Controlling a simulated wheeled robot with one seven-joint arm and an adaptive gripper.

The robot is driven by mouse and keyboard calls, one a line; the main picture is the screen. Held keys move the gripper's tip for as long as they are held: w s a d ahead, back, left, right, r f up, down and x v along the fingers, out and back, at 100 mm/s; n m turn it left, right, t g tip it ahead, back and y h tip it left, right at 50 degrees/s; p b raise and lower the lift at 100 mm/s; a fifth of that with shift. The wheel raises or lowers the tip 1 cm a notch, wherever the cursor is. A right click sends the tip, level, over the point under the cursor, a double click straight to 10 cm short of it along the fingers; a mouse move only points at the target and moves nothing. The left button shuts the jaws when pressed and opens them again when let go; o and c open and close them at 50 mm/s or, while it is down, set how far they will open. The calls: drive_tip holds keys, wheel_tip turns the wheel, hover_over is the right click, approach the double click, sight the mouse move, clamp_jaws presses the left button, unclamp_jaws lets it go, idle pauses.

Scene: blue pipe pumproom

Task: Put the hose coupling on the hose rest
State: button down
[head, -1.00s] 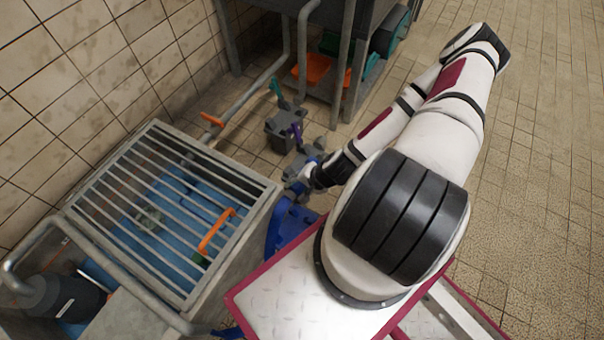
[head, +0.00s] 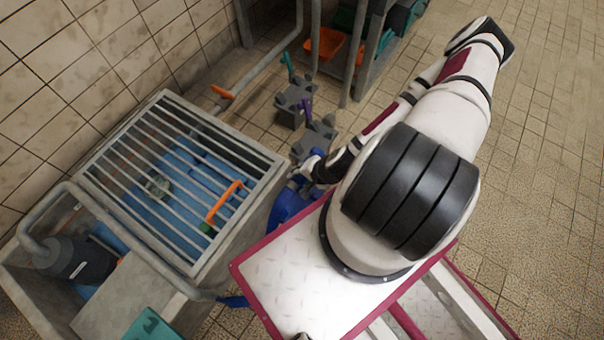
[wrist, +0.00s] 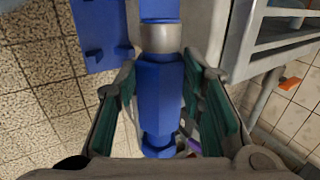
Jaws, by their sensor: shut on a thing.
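The hose coupling (wrist: 158,85) is a blue faceted piece with a grey metal collar, upright in the wrist view. My gripper (wrist: 163,95) has its green-padded fingers on either side of it and is shut on it. In the head view my gripper (head: 306,170) is small, beside a blue stand (head: 285,208), and the coupling is hard to make out. This stand may be the hose rest; I cannot tell for sure. A blue plate (wrist: 100,35) shows at upper left in the wrist view, apart from the coupling.
Grey blocks (head: 293,103) stand on the floor beyond the gripper. A pipe frame (head: 360,55) stands behind. Tiled floor (head: 530,180) at right is clear.

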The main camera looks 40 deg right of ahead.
sight(295, 187)
drive_tip(key=shift+s+a+p, duration=0.3)
drive_tip(key=shift+s+a, duration=0.1)
drive_tip(key=shift+a, duration=0.4)
drive_tip(key=shift+s+a+p, duration=0.3)
drive_tip(key=shift+s+a, duration=0.1)
drive_tip(key=shift+a, duration=0.4)
